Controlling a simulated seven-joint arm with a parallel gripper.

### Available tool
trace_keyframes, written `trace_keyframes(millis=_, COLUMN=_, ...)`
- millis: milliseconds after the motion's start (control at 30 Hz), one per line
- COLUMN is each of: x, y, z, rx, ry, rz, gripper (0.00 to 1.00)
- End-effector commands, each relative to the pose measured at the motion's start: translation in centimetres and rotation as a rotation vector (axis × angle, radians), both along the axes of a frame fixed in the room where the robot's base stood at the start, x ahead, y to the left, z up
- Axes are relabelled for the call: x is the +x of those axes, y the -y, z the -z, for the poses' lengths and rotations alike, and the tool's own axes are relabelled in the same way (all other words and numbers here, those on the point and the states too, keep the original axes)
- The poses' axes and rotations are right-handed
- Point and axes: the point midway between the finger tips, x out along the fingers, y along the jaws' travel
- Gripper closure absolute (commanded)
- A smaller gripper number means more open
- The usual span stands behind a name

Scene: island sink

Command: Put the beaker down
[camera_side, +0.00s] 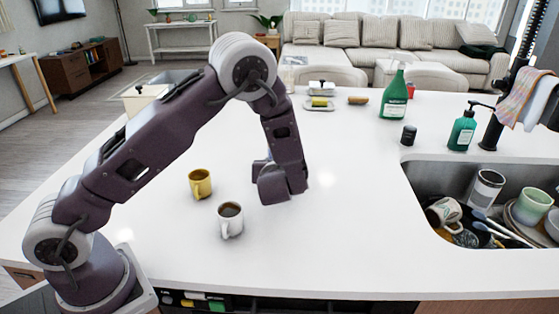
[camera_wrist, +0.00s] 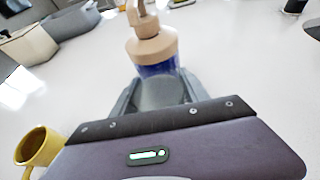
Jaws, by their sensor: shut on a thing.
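My gripper (camera_side: 272,184) is low over the white counter, in the middle of the side view. In the wrist view its grey fingers (camera_wrist: 160,88) are shut on a pump bottle (camera_wrist: 154,48) with a beige top and a dark blue body. I see no plain beaker in the fingers. The arm and gripper hide the bottle in the side view. I cannot tell whether its base touches the counter.
A yellow mug (camera_side: 200,184) and a white mug (camera_side: 230,221) with dark liquid stand left of my gripper. A green bottle (camera_side: 396,98), a black jar (camera_side: 409,135) and a green dispenser (camera_side: 463,131) stand near the dish-filled sink (camera_side: 447,170). The counter right of my gripper is clear.

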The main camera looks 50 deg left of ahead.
Motion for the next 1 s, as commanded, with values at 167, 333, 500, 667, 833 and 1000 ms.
trace_keyframes(millis=167, x=0.0, y=0.0, z=1.4, rx=0.001, ry=-0.001, rz=0.0, gripper=0.9)
trace_keyframes(millis=333, x=0.0, y=0.0, z=1.9, rx=-0.001, ry=0.001, rz=0.0, gripper=0.9)
trace_keyframes(millis=500, x=0.0, y=0.0, z=1.9, rx=0.0, ry=0.001, rz=0.0, gripper=0.9)
trace_keyframes(millis=667, x=0.0, y=0.0, z=2.2, rx=0.0, ry=0.001, rz=0.0, gripper=0.9)
trace_keyframes(millis=833, x=0.0, y=0.0, z=2.2, rx=0.0, ry=0.001, rz=0.0, gripper=0.25)
trace_keyframes(millis=1000, x=0.0, y=0.0, z=2.2, rx=0.0, ry=0.001, rz=0.0, gripper=0.25)
